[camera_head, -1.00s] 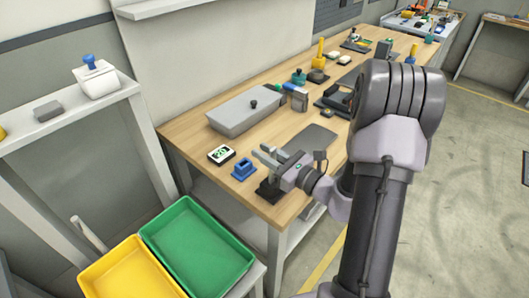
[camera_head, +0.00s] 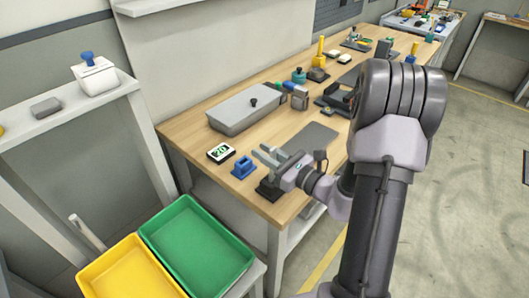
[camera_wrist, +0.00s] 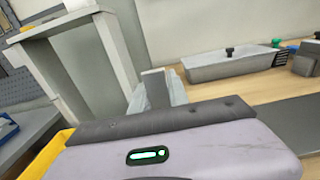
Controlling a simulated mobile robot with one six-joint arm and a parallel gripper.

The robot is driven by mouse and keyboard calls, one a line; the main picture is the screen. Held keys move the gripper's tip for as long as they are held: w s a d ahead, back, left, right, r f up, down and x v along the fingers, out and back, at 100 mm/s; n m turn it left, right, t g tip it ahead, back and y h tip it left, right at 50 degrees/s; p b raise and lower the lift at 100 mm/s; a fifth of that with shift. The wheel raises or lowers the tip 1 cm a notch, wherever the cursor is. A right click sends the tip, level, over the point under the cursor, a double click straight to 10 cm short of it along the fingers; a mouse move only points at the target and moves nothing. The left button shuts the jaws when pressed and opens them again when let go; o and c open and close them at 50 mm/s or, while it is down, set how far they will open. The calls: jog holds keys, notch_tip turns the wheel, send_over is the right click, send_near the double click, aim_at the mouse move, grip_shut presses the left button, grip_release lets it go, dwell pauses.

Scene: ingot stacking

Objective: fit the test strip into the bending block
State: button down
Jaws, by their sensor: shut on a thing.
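My gripper (camera_head: 266,155) is above the near left end of the wooden bench, its fingers pointing left. In the wrist view a grey upright piece (camera_wrist: 155,88) shows at the fingers; it appears to be the test strip, held in the shut jaws. The strip cannot be made out clearly in the head view. A small blue notched block (camera_head: 243,167) stands on the bench just left of the fingers, apart from them. A black block (camera_head: 268,190) sits below the gripper near the front edge, partly covered. I cannot tell for sure which is the bending block.
A grey lidded box (camera_head: 240,115) stands farther back, and a dark flat plate (camera_head: 313,137) lies to the right. Green (camera_head: 247,262) and yellow bins are below the bench's left end.

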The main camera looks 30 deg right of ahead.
jog(key=shift+f+b, duration=1.4)
jog(key=shift+b, duration=0.15)
dwell(1.6)
dwell(0.7)
jog(key=c, duration=1.3)
grip_release()
jog(key=shift+o, duration=0.2)
jog(key=shift+r, duration=0.15)
jog(key=shift+r+p, duration=1.25)
jog(key=shift+r, duration=0.15)
